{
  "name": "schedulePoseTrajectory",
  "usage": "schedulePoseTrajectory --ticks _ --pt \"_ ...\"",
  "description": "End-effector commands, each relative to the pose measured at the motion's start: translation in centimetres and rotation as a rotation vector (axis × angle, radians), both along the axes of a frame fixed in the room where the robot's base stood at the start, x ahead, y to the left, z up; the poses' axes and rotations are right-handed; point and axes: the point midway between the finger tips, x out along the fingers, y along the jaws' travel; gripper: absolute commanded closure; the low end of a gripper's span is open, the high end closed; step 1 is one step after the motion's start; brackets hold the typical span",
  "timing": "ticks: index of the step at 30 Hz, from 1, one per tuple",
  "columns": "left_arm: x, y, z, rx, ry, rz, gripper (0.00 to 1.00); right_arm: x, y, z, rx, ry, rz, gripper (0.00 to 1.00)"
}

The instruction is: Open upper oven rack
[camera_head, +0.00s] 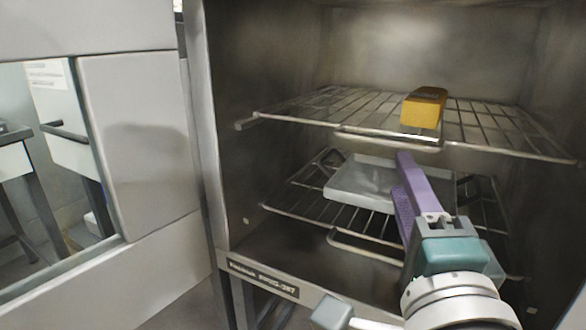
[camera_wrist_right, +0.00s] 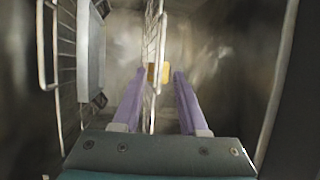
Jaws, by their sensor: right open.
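The oven's upper rack (camera_head: 310,108) is a wire shelf with a looped front bar, inside the open oven chamber. A yellow block (camera_head: 423,108) rests on it and also shows in the right wrist view (camera_wrist_right: 158,72). My right gripper (camera_head: 404,165) has purple fingers and reaches into the oven, its tips near the upper rack's front bar. In the right wrist view the gripper (camera_wrist_right: 158,77) is open, and the upper rack (camera_wrist_right: 155,40) appears edge-on between its fingers. I cannot tell whether they touch it. My left gripper is not in view.
The lower rack (camera_head: 345,240) carries a grey metal tray (camera_head: 360,185); my right arm hides part of both. The oven's side walls (camera_head: 260,70) bound the space. A light cabinet panel (camera_head: 145,135) stands to the left of the oven.

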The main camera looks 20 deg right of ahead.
Motion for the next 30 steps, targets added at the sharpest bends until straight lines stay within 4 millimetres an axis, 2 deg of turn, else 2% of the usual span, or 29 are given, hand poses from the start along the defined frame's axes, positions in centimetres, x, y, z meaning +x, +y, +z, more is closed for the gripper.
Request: schedulePoseTrajectory --ticks 5,12,16,21,28,30 --pt "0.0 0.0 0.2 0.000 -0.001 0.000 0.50 1.9 -1.0 0.6 0.001 -0.005 -0.005 0.58" --pt "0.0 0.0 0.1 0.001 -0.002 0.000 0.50 6.0 -3.1 1.4 -0.001 -0.004 -0.004 0.58" --pt "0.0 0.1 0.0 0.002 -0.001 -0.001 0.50 7.6 -3.8 1.6 -0.002 -0.003 -0.003 0.58" --pt "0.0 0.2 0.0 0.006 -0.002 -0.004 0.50 8.5 -4.3 1.8 -0.001 -0.001 -0.003 0.58" --pt "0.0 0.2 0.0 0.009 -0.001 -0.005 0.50 8.6 -4.4 1.8 -0.001 0.000 -0.002 0.58" --pt "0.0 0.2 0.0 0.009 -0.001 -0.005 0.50 8.6 -4.4 1.8 -0.001 -0.001 -0.002 0.63"
